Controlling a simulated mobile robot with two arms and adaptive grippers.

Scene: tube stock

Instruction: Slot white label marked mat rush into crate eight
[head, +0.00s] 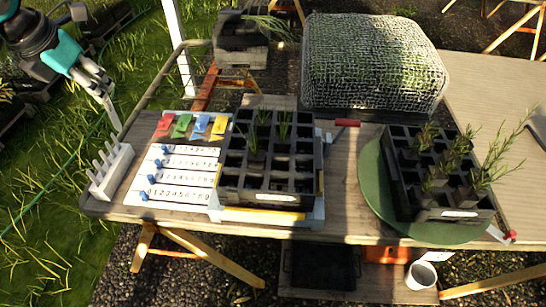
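My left gripper (97,88) is at the upper left, above the grass and just beyond the table's left end. Its pale fingers point down toward a white rack (110,180) with several upright white pieces; I cannot tell if it holds anything. The writing on any label is too small to read, so I cannot pick out the mat rush label. A black celled crate (226,190) with a few green plants stands mid-table. Another black crate (408,200) with plants sits on a green round base (374,192). Both have a white strip in front. I cannot tell which is crate eight. My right gripper is out of view.
A white board (150,180) with number rows, blue knobs and coloured tags lies left of the middle crate. A mesh-covered mound (370,60) stands behind. A red-handled tool (347,123) lies between the crates. A white cup (421,275) is below the table.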

